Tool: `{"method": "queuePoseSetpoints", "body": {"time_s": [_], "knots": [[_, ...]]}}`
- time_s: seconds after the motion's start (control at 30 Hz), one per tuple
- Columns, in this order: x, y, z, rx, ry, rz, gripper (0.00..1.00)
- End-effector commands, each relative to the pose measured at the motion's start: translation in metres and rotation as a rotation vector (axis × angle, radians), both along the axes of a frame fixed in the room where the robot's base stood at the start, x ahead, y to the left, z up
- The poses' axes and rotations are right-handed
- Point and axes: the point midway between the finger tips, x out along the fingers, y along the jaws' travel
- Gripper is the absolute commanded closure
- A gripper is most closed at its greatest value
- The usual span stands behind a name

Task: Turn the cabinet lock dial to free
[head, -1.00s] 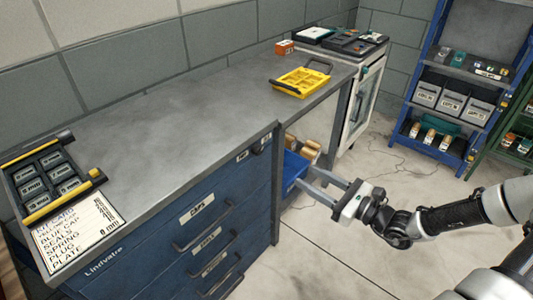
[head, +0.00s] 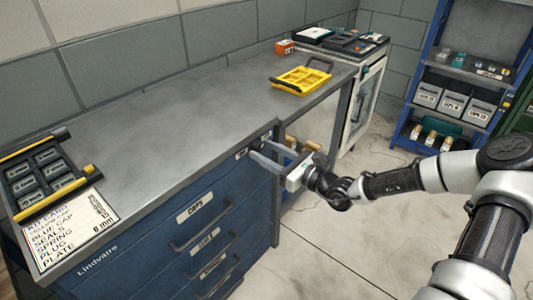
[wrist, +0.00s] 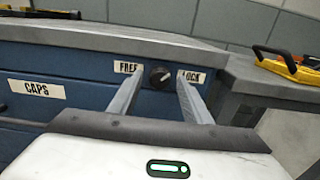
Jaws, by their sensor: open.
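The lock dial (wrist: 160,76) is a round black knob with a light pointer mark, on the blue cabinet front (wrist: 70,70) just under the worktop edge. In the wrist view a FREE label (wrist: 127,67) is at its left and a LOCK label (wrist: 192,77) at its right. The pointer looks turned toward the upper right. My gripper (wrist: 158,105) is open, and its two fingers stand either side of the dial in that view, whether touching cannot be told. In the head view my gripper (head: 272,157) is at the cabinet's upper right corner and hides the dial.
The cabinet has labelled drawers with handles (head: 190,242). On the worktop (head: 170,130) are a yellow tray (head: 302,80), a dark compartment tray (head: 45,172) and a printed card (head: 70,232). A blue shelf rack (head: 415,110) stands at the right. The floor in front is clear.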

Motion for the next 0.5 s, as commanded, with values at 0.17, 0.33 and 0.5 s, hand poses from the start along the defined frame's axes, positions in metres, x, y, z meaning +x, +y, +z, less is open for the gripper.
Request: {"method": "queuePoseSetpoints", "body": {"time_s": [0.17, 0.33, 0.5], "knots": [[0.0004, 0.0006, 0.0003, 0.000, 0.000, 0.000, 0.56], [0.0003, 0.0004, 0.0003, 0.000, 0.000, 0.000, 0.74], [0.0002, 0.0003, 0.0003, 0.001, -0.001, 0.000, 0.97]]}}
